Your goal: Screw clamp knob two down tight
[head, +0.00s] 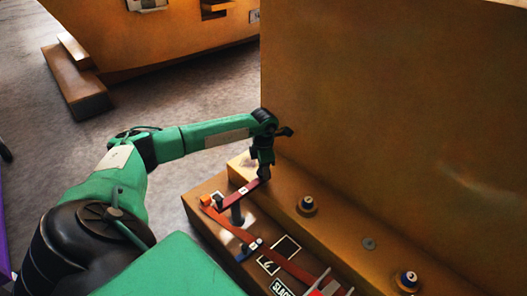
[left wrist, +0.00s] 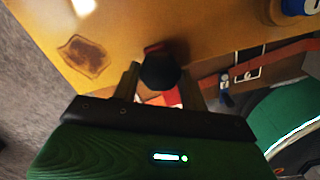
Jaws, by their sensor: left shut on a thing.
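My left gripper (head: 264,172) points down at the far end of a dark red clamp bar (head: 241,193) on the orange-brown ledge. In the left wrist view its two fingers (left wrist: 160,88) are on either side of a dark round clamp knob (left wrist: 160,69), and it is shut on this knob. In the head view the gripper mostly hides the knob. The number on the knob cannot be read. A dark upright post (head: 237,213) stands beside the bar. My right gripper is not in view.
A red strap (head: 262,246) runs along the ledge past a small blue part (head: 252,247) and a "SLACK" label (head: 282,287). Studs (head: 307,204) and (head: 409,279) stand on the step. A tall orange-brown wall (head: 390,120) rises close behind. Grey floor (head: 190,90) is open at left.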

